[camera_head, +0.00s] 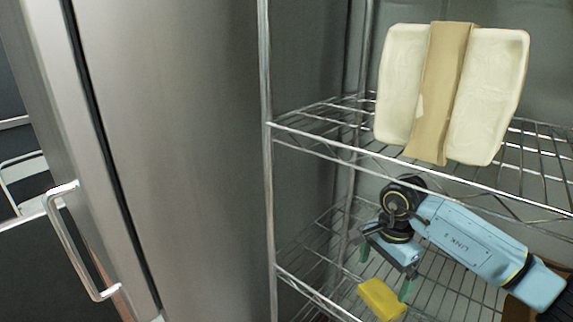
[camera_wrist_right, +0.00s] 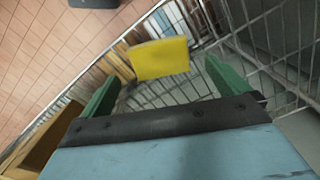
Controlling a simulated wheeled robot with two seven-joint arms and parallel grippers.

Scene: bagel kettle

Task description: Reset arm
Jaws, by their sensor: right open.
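My right arm is light blue and reaches in from the right in the head view, between the upper and lower wire shelves. My right gripper (camera_head: 386,276) has green fingers and is open, pointing down over the lower shelf. A yellow block (camera_head: 382,299) lies by the fingertips in the head view. In the right wrist view, the yellow block (camera_wrist_right: 159,58) shows beyond and between the spread green fingers of the gripper (camera_wrist_right: 160,85), with a gap on both sides. My left gripper is not in view.
A wire rack has an upper shelf (camera_head: 333,148) carrying cream packages with a brown band (camera_head: 447,80). The lower wire shelf (camera_head: 335,245) is mostly bare. A steel door with a handle (camera_head: 75,245) stands at left. A brown box (camera_head: 517,309) is at lower right.

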